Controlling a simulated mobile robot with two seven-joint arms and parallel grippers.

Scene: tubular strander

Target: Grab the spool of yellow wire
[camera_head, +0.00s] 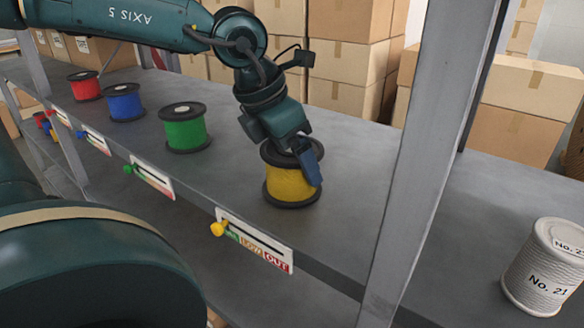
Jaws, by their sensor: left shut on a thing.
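The spool of yellow wire (287,186) stands upright on the grey shelf, with black flanges at top and bottom. My left gripper (308,165) is at the spool from above, shut on its upper part. One blue-grey finger shows on the spool's right side; the other finger is hidden. The spool's base appears to rest on the shelf. My right gripper is not in view.
Green (186,130), blue (123,103) and red (85,86) spools stand in a row to the left. A grey upright post (425,150) rises right of the yellow spool. A white spool (543,268) stands beyond it. Cardboard boxes (345,65) stack behind the shelf.

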